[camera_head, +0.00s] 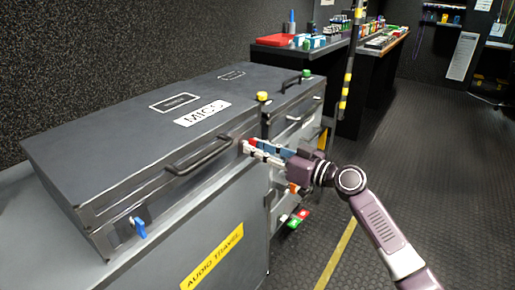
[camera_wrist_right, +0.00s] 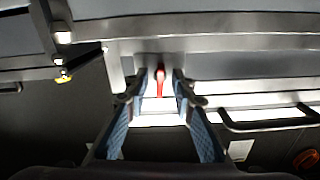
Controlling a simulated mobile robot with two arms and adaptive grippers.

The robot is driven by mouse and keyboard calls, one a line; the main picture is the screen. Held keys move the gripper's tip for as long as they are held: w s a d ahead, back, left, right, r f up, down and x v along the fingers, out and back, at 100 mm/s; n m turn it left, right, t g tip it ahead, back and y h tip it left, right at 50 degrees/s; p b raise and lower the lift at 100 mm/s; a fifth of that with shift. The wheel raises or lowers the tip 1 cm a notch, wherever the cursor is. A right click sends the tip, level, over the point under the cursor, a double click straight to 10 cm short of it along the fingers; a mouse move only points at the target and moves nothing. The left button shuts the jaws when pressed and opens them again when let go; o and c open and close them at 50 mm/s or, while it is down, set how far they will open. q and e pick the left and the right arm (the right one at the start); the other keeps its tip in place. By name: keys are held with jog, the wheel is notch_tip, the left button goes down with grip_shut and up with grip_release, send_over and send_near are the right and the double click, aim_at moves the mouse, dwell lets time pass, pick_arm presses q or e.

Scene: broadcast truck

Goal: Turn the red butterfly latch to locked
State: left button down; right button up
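The red butterfly latch (camera_wrist_right: 160,80) is on the front of the grey case (camera_head: 112,150) labelled MICS, near its right end. In the wrist view its red tab hangs down between the two fingertips of my right gripper (camera_wrist_right: 160,92). The fingers are apart with a gap on each side of the tab. In the head view my right gripper (camera_head: 252,148) reaches the case front from the right, and only a bit of red (camera_head: 253,142) shows by its fingertips. My left gripper is not in view.
A blue latch (camera_head: 139,228) is on the case's left front. A handle (camera_head: 198,155) sticks out between the latches. A second case (camera_head: 296,98) with yellow and green knobs stands behind. The base bears a yellow AUDIO TRAVEL label (camera_head: 212,257). Open floor (camera_head: 420,170) lies to the right.

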grip_shut()
